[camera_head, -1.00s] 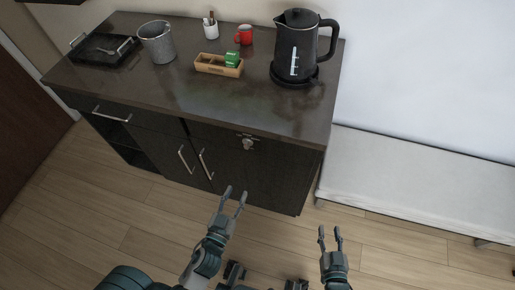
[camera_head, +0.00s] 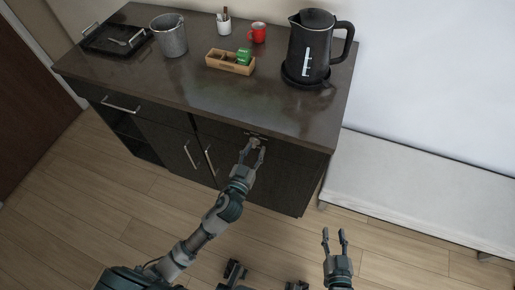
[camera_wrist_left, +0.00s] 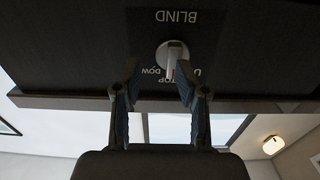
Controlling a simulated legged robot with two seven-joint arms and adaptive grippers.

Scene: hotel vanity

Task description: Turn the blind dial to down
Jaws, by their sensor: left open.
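The blind dial (camera_head: 254,142) is a small light knob on the dark cabinet front, just under the counter edge. In the left wrist view the dial (camera_wrist_left: 173,58) is a round silver knob with a raised bar and a red mark, under the word BLIND, which appears upside down. Other lettering around it is partly hidden by the fingers. My left gripper (camera_head: 252,154) is open at the dial; its fingertips (camera_wrist_left: 157,82) lie on either side of the knob's lower part. I cannot tell whether they touch it. My right gripper (camera_head: 334,238) is open and empty, low on the right.
The counter (camera_head: 180,85) carries a black kettle (camera_head: 309,50), a red mug (camera_head: 258,33), a wooden box (camera_head: 229,63), a metal bucket (camera_head: 169,38) and a black tray (camera_head: 113,40). A white bench (camera_head: 420,185) stands right of the cabinet. Cabinet handles (camera_head: 210,160) are left of the dial.

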